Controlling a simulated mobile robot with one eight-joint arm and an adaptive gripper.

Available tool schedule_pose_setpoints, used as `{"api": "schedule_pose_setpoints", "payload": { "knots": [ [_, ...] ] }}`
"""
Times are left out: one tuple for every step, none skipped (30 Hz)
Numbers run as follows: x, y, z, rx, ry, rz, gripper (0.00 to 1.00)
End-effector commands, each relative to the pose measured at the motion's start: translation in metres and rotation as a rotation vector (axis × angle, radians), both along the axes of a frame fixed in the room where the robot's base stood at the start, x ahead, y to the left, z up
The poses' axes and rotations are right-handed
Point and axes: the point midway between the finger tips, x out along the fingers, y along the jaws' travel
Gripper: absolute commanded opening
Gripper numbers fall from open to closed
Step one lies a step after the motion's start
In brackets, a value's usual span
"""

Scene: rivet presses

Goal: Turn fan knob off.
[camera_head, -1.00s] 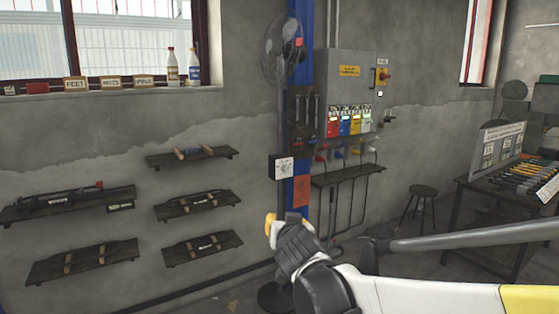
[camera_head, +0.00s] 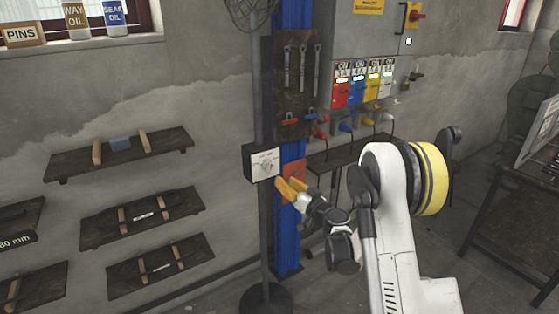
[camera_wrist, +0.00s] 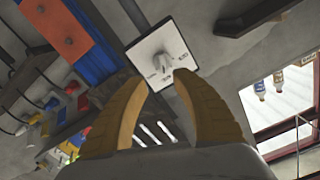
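The fan's control box (camera_head: 251,169) is a dark box with a white dial face on the fan's upright pole. Its grey knob (camera_head: 267,164) sits in the middle of the face. The wrist view shows the white face (camera_wrist: 152,50) with the knob (camera_wrist: 162,62) just beyond my fingertips; the print is too small to read. My gripper (camera_head: 286,187) has orange fingers and is just right of and below the box. In the wrist view my gripper (camera_wrist: 161,84) is open, its two fingers apart with nothing between them. The knob's setting is unclear.
The fan (camera_head: 252,12) is cut off at the top; its round base (camera_head: 266,299) stands on the floor. A blue post (camera_head: 284,240) with an orange plate (camera_head: 294,171) is close behind my gripper. Wall shelves (camera_head: 142,215) are at left, a switch panel (camera_head: 378,60) at right.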

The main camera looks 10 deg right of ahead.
Motion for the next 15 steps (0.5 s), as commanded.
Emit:
{"api": "schedule_pose_setpoints", "payload": {
  "knots": [
    [0.005,0.003,-0.001,0.0,0.0,0.002,0.33],
    [0.009,0.004,-0.002,0.0,0.0,0.002,0.33],
    [0.016,0.006,-0.002,0.0,-0.001,0.002,0.33],
    [0.021,0.008,-0.002,0.0,-0.001,0.002,0.33],
    [0.027,0.01,-0.002,0.0,-0.001,0.002,0.33],
    [0.035,0.013,-0.002,0.0,-0.001,0.002,0.33],
    [0.041,0.015,-0.002,0.0,0.0,0.001,0.33],
    [0.047,0.017,-0.002,0.0,0.0,0.001,0.33],
    [0.055,0.019,-0.002,0.0,-0.001,0.001,0.33],
    [0.061,0.02,-0.002,0.0,-0.001,0.001,0.33],
    [0.066,0.022,-0.002,0.0,-0.001,0.001,0.33],
    [0.072,0.024,-0.002,0.0,-0.001,0.0,0.33],
    [0.077,0.026,-0.002,0.0,-0.001,0.0,0.33],
    [0.081,0.027,-0.002,0.0,-0.001,0.0,0.33],
    [0.085,0.028,-0.001,0.0,-0.001,0.0,0.33]
  ]
}}
